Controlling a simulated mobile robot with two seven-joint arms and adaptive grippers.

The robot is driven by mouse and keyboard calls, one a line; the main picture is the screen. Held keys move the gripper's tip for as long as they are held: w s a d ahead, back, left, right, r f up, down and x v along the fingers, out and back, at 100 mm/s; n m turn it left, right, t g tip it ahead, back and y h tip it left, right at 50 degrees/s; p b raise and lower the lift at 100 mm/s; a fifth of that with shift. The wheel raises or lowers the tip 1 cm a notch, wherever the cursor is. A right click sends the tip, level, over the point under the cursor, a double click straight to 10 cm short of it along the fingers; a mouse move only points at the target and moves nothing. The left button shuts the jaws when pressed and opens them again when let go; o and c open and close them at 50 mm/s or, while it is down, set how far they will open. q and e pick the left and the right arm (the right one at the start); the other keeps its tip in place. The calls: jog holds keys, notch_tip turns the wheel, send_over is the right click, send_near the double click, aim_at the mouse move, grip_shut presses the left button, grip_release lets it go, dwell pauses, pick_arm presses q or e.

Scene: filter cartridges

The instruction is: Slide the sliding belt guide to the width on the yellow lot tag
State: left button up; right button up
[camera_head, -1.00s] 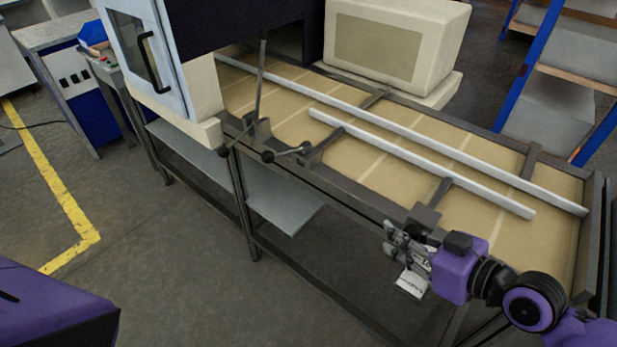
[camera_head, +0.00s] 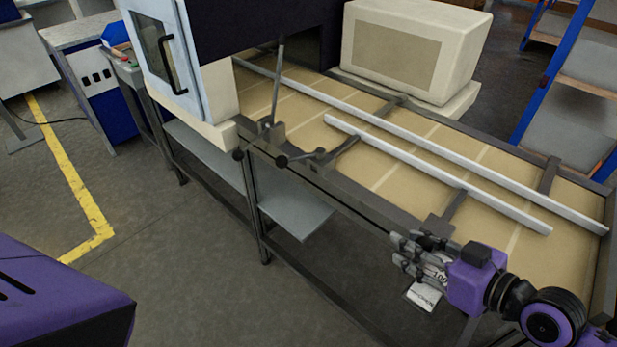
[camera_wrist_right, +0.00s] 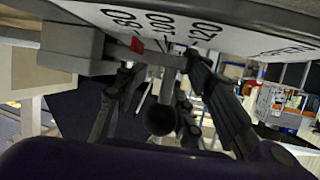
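The sliding belt guide (camera_head: 440,175) is the shorter, nearer pale rail over the tan belt. It is held by brackets from the front edge and runs roughly parallel to the longer far rail. My right gripper (camera_head: 408,252) is at the front edge, by the dark block (camera_head: 437,228) of the guide's right bracket. In the right wrist view, its spread fingers (camera_wrist_right: 165,85) are either side of a dark round knob (camera_wrist_right: 161,118); contact cannot be told. A white scale (camera_wrist_right: 190,25) reads 80, 100, 120, with a red mark (camera_wrist_right: 137,45) near its lower edge. No yellow tag is recognisable.
The far rail (camera_head: 480,175) crosses the belt (camera_head: 300,115). A lever (camera_head: 277,85) and clamp handle (camera_head: 283,160) stand at the front edge on the left. A cream box (camera_head: 395,50) sits behind the belt. Floor in front is open.

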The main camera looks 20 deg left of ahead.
jog(key=shift+s+d+r, duration=0.1)
jog(key=shift+d, duration=0.2)
jog(key=v, duration=1.1)
jog(key=shift+r, duration=0.1)
